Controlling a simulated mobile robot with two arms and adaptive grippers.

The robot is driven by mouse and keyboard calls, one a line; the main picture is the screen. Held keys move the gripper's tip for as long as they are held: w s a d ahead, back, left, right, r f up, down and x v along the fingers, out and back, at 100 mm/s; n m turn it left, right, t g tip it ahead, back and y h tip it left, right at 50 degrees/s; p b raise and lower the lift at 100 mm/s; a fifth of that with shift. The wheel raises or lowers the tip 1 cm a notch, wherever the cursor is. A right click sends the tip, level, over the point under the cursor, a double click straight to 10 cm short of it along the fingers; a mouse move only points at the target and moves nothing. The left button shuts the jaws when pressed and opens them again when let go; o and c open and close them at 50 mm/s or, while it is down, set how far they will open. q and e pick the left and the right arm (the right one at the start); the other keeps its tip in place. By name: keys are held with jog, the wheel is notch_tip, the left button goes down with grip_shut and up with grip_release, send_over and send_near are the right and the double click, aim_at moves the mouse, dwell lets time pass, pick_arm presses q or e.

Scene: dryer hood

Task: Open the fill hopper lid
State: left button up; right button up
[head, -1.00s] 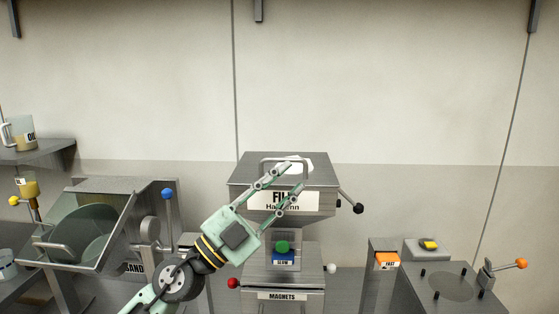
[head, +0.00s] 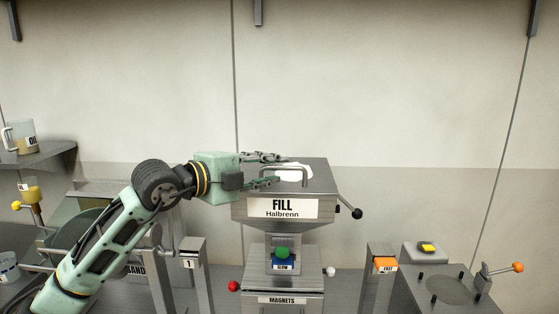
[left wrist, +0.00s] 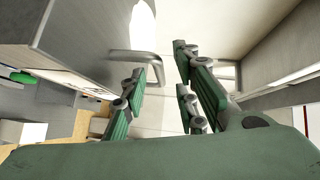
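The fill hopper (head: 282,207) is a grey metal box labelled FILL Halbrenn in the head view. Its flat top lid (head: 317,172) is down and carries a bent bar handle (head: 291,168). The handle also shows in the left wrist view (left wrist: 137,55). My left gripper (head: 281,169) points right over the lid, level with the handle. Its fingers are open and apart, with nothing held. In the left wrist view the gripper (left wrist: 163,75) has the handle near its left finger; I cannot tell whether they touch. My right gripper is not in view.
A black-knobbed lever (head: 355,213) sticks out right of the hopper. Below are a green knob (head: 282,252) and a magnets unit (head: 283,300). A post labelled 1 (head: 190,255) stands left, an orange-switch post (head: 384,264) right. The wall space above is free.

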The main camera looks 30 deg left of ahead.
aim_at(276, 169)
pick_arm(q)
jog(key=p+x, duration=0.1)
jog(key=x, duration=0.1)
jog(key=shift+w+d+r, duration=0.1)
jog(key=shift+w, duration=0.3)
jog(key=shift+w+d+f+p, duration=0.1)
jog(key=shift+w+f+p, duration=0.1)
jog(key=shift+w+p, duration=0.15)
jog(key=shift+c, duration=0.8)
grip_shut()
